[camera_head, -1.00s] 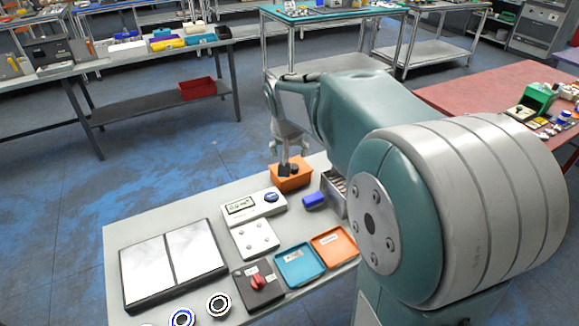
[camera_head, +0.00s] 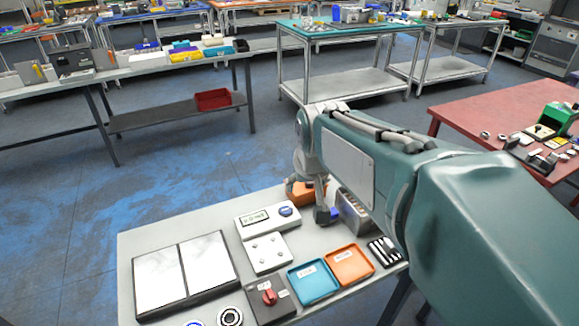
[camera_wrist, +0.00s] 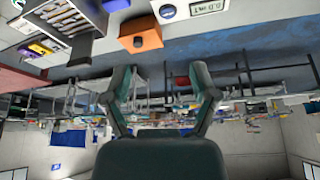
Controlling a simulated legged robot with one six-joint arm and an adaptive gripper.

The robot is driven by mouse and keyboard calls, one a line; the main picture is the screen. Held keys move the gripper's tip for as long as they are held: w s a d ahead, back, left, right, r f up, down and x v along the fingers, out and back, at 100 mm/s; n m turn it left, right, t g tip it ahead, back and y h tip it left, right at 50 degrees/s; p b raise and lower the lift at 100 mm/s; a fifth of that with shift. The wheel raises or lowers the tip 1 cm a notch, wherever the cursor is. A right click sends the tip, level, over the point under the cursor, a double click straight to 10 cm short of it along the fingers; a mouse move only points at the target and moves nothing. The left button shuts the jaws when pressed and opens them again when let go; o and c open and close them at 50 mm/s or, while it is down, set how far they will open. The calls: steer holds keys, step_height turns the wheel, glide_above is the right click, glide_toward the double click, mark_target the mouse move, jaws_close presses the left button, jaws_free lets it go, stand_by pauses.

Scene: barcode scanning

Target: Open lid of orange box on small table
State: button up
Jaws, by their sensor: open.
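The orange box (camera_head: 300,198) stands at the far edge of the small grey table (camera_head: 141,243) in the head view, partly hidden behind my gripper. In the wrist view, which looks upside down, the orange box (camera_wrist: 146,32) shows whole, with a dark round knob on its lid side. The lid looks closed. My gripper (camera_wrist: 162,82) is open and empty, its two fingers spread apart and clear of the box in the wrist view. In the head view my gripper (camera_head: 308,192) hangs in front of the box; whether it touches cannot be told.
A metal bin (camera_head: 353,214) stands right of the box. A white device with a display (camera_head: 262,219) sits to the left. Blue (camera_head: 314,283) and orange (camera_head: 349,265) trays lie nearer. A red table (camera_head: 470,102) is at right. Open floor lies behind the small table.

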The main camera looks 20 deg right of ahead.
steer(key=s+a+f+n, duration=0.1)
steer(key=s+a, duration=0.2)
steer(key=s, duration=0.5)
steer(key=s+a+f+n, duration=0.1)
steer(key=s+a, duration=0.2)
steer(key=s, duration=0.4)
steer(key=w+d+r+m, duration=0.1)
steer(key=w+d+m, duration=0.15)
steer(key=w, duration=0.45)
steer(key=w+d+r+m, duration=0.1)
steer(key=w+d, duration=0.2)
steer(key=w, duration=0.5)
steer(key=w+d+f+m+g+h, duration=0.15)
steer(key=w+d+f, duration=0.25)
steer(key=w, duration=0.4)
steer(key=w+d+f+m+h, duration=0.1)
steer(key=w+d+f+m, duration=0.25)
steer(key=w, duration=0.45)
steer(key=shift+n+y, duration=0.25)
steer(key=shift+n, duration=0.1)
steer(key=x, duration=1.1)
steer(key=shift+s+f, duration=0.1)
steer(key=shift+s, duration=0.05)
jaws_close()
